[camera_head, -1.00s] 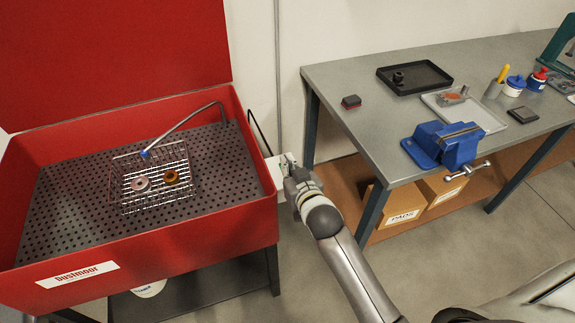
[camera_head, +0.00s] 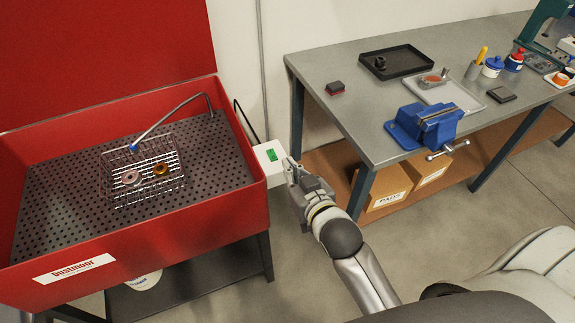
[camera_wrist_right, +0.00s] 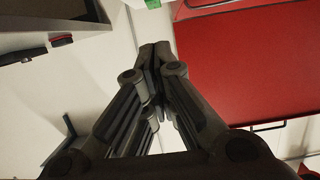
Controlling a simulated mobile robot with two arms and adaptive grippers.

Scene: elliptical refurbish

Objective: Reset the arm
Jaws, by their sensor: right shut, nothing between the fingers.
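My right arm (camera_head: 362,275) reaches up from the bottom of the head view. Its gripper (camera_head: 291,170) is beside the white switch box (camera_head: 268,158) with a green switch (camera_head: 272,155) on the red washer's right side. In the right wrist view the fingers of the gripper (camera_wrist_right: 155,52) are together with nothing between them. The green switch (camera_wrist_right: 152,3) shows at the top edge there, apart from the fingertips. My left gripper is not in view.
The open red parts washer (camera_head: 262,205) stands at left, with a wire basket (camera_head: 112,185) holding two rings. A grey workbench (camera_head: 345,110) with a blue vise (camera_head: 428,125) stands at right. Cardboard boxes (camera_head: 388,192) sit on its lower shelf. Floor between them is clear.

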